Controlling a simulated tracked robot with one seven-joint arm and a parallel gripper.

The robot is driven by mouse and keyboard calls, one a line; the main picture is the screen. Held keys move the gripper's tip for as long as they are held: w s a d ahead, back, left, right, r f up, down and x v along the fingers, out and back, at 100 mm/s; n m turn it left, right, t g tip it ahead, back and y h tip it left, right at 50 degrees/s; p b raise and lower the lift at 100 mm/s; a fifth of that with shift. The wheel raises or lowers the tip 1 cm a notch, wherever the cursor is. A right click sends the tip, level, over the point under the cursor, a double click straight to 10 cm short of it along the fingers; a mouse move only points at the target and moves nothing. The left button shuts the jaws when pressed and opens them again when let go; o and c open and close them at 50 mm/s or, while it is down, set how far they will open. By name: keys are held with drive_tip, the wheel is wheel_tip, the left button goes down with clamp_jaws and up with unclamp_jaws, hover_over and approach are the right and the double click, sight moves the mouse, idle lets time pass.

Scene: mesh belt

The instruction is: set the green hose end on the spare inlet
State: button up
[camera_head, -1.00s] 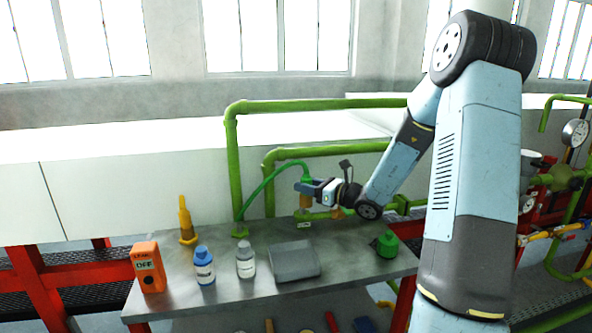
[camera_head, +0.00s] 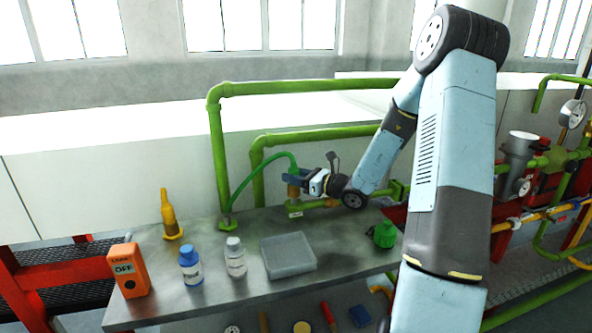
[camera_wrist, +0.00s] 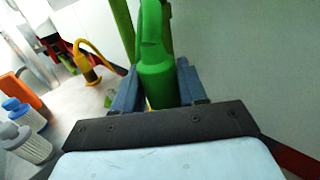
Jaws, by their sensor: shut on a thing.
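The green hose (camera_head: 250,180) rises from a foot on the bench and arches right to my gripper. My gripper (camera_head: 296,178) is shut on the green hose end (camera_wrist: 158,75), which sits between its blue fingers in the wrist view. A brass fitting (camera_head: 293,192) with a small tag below it shows directly under the fingers; another brass piece (camera_head: 331,203) is to its right. Which one is the spare inlet I cannot tell. The lower tip of the hose end is hidden by the fingers, so whether it touches the fitting is unclear.
On the bench (camera_head: 215,290) stand a yellow hose end (camera_head: 170,218), an orange meter (camera_head: 129,270), a blue-capped bottle (camera_head: 191,266), a white bottle (camera_head: 235,258), a grey tray (camera_head: 288,268) and a green object (camera_head: 384,235). Green pipes (camera_head: 300,87) run behind my gripper.

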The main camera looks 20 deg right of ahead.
drive_tip(key=shift+f, duration=0.8)
drive_tip(key=shift+s+f, duration=0.1)
drive_tip(key=shift+f, duration=0.5)
idle(1.3)
drive_tip(key=o, duration=1)
drive_tip(key=shift+c, duration=0.2)
drive_tip(key=shift+d, duration=0.1)
drive_tip(key=v, duration=1.1)
idle(0.3)
